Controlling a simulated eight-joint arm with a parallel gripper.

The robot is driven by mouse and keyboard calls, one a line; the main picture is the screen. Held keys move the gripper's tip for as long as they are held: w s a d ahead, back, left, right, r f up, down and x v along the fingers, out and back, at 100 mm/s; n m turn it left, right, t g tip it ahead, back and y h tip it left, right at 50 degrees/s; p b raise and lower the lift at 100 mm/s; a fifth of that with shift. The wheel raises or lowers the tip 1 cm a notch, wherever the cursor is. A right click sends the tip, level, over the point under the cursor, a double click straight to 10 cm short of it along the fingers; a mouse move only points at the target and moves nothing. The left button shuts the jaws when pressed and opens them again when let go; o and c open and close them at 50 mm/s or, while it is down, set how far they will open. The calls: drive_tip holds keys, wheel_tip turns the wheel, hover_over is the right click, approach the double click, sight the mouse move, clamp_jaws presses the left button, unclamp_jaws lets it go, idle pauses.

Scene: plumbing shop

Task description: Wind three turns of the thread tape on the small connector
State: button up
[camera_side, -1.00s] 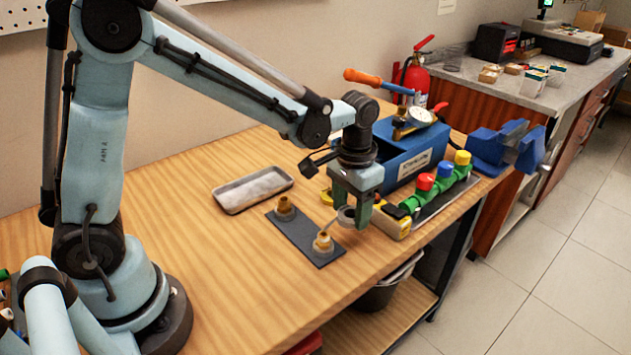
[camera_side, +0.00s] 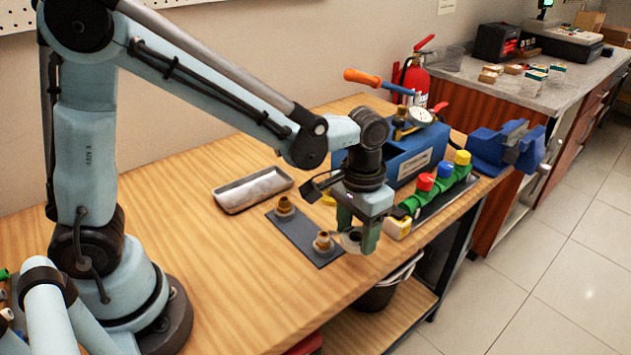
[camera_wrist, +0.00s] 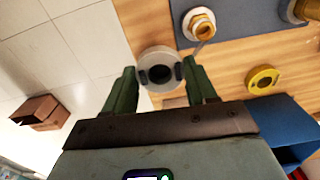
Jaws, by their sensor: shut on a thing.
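My gripper (camera_side: 358,243) is shut on a pale grey roll of thread tape (camera_side: 350,240), just right of the mat's near end. In the wrist view the roll (camera_wrist: 160,55) sits between the fingertips (camera_wrist: 160,74). The nearer brass connector (camera_side: 322,243) stands upright on the dark mat; it also shows in the wrist view (camera_wrist: 205,33), with a white band around it. The other brass connector (camera_side: 284,206) stands at the mat's far end. I cannot tell their sizes apart surely.
A metal tray (camera_side: 252,190) lies left of the dark mat (camera_side: 295,228). The table's front edge is near; free wood lies left.

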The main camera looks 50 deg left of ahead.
drive_tip(key=shift+s+d, duration=0.25)
drive_tip(key=shift+s, duration=0.2)
drive_tip(key=shift+s+d, duration=0.1)
drive_tip(key=shift+s, duration=1.5)
drive_tip(key=shift+s+a, duration=0.35)
drive_tip(key=shift+s, duration=0.35)
drive_tip(key=shift+s+a, duration=0.35)
drive_tip(key=shift+s, duration=0.35)
drive_tip(key=shift+s+a, duration=0.5)
drive_tip(key=shift+a, duration=0.2)
drive_tip(key=shift+s+a, duration=0.45)
drive_tip(key=shift+a, duration=0.2)
drive_tip(key=shift+s+a, duration=0.15)
drive_tip(key=shift+a, duration=1.5)
drive_tip(key=shift+w+a, duration=0.35)
drive_tip(key=shift+a, duration=0.35)
drive_tip(key=shift+w+a, duration=0.35)
drive_tip(key=shift+a, duration=0.35)
wheel_tip(320, 180, up, 8)
drive_tip(key=s+a, duration=0.1)
drive_tip(key=shift+s+f, duration=0.2)
drive_tip(key=shift+a, duration=0.1)
